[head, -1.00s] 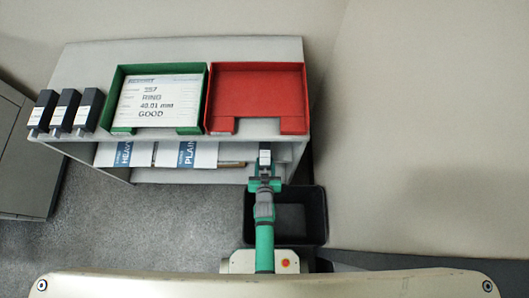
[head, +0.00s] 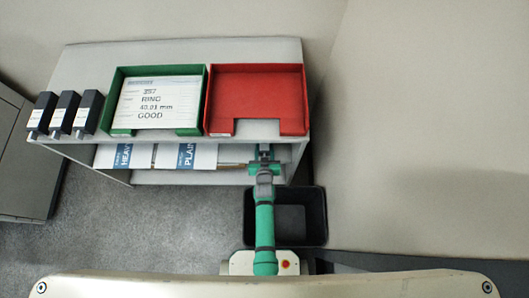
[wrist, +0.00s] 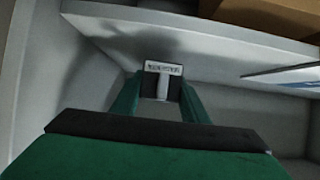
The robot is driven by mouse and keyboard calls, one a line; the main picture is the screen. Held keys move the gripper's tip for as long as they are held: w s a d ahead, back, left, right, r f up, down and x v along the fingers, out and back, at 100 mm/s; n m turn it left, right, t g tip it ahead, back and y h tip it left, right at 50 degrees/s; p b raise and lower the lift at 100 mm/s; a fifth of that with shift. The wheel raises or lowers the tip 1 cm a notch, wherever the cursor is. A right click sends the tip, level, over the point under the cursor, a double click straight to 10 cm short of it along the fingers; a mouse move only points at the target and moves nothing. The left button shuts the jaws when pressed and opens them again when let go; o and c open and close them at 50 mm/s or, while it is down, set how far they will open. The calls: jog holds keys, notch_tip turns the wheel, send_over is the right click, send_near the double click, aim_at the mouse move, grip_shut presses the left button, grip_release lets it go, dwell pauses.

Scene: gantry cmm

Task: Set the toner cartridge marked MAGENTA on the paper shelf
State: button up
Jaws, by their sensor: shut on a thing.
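My gripper (head: 264,150) reaches in under the top board at the right end of the shelf unit. In the wrist view its two green fingers (wrist: 163,100) are shut on a dark toner cartridge (wrist: 174,88) with a pale label; the print is too blurred to read surely. In the head view the cartridge is mostly hidden by the top board and my gripper. The paper shelf (head: 285,154), below the top board, holds paper packs marked HEAVY (head: 123,155) and PLAIN (head: 187,156). I cannot tell whether the cartridge touches the shelf.
Several dark cartridges, one of them here (head: 65,113), stand at the top's left end. A green tray (head: 117,100) with a GOOD sheet and a red tray (head: 255,95) sit beside them. A black bin (head: 315,215) stands on the floor below my arm.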

jog(key=shift+w+f, duration=0.15)
jog(key=shift+w, duration=2.5)
jog(key=shift+f, duration=1.35)
jog(key=o, duration=1.6)
jog(key=shift+s+f, duration=0.1)
jog(key=shift+s, duration=0.05)
jog(key=shift+c, duration=0.2)
jog(key=v, duration=1.3)
